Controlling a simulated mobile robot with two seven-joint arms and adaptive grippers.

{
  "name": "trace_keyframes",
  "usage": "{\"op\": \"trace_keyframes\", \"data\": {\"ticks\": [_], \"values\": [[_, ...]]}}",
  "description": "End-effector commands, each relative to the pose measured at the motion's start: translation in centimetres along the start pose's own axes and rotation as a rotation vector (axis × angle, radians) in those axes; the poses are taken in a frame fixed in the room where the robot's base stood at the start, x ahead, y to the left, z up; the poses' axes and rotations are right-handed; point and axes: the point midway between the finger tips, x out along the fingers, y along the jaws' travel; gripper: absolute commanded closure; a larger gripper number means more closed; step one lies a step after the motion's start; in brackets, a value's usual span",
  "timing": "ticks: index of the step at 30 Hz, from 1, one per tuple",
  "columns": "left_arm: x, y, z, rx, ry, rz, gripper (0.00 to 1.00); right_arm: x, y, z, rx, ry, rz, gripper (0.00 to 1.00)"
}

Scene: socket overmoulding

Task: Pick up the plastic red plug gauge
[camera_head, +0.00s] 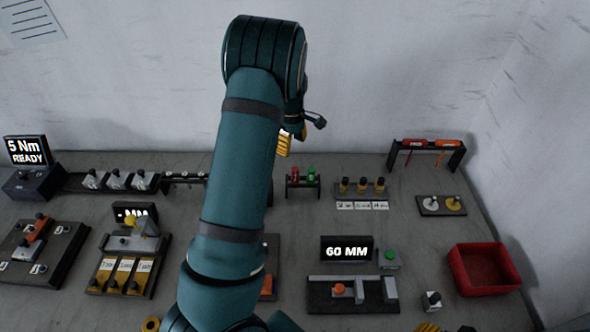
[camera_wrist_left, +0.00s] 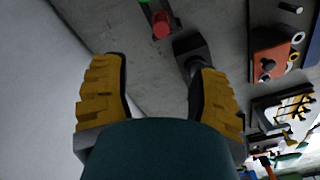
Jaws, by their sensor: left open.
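The red plug gauge (camera_head: 295,174) stands in a small dark rack (camera_head: 303,186) near the back wall, just left of a green one (camera_head: 311,174). In the left wrist view the red gauge (camera_wrist_left: 161,24) shows near the top, ahead of the fingertips and apart from them. My left gripper (camera_head: 285,141) shows in part behind my arm, above and slightly left of the red gauge in the picture. In the left wrist view its yellow ridged fingers (camera_wrist_left: 157,65) are spread wide with nothing between them.
A rack with several yellow-and-black pieces (camera_head: 362,187) stands right of the gauge rack. A black stand with red and orange tools (camera_head: 425,153) is at the back right, a red bin (camera_head: 484,270) at the front right. My left arm covers the middle of the table.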

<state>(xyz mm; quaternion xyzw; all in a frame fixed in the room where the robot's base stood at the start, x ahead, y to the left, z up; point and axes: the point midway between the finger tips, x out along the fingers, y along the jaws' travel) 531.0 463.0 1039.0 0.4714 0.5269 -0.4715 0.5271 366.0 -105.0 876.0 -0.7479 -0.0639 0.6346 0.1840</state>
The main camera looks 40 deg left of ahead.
Motion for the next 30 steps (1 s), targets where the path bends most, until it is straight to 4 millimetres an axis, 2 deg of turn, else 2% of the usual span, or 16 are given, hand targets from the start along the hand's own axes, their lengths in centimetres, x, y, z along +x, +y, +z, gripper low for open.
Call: {"op": "trace_keyframes", "data": {"ticks": [12,23,30], "values": [[7.0,-0.1,0.1,0.0,-0.001,-0.004,0.4,0.5,0.2,0.1,0.001,0.0,0.001,0.53],[9.3,0.0,0.3,0.001,-0.001,-0.003,0.4,0.5,0.2,0.1,0.0,0.0,0.001,0.53],[12.6,0.0,0.9,0.0,0.0,-0.004,0.4,0.5,0.2,0.1,0.0,0.0,0.001,0.53]]}}
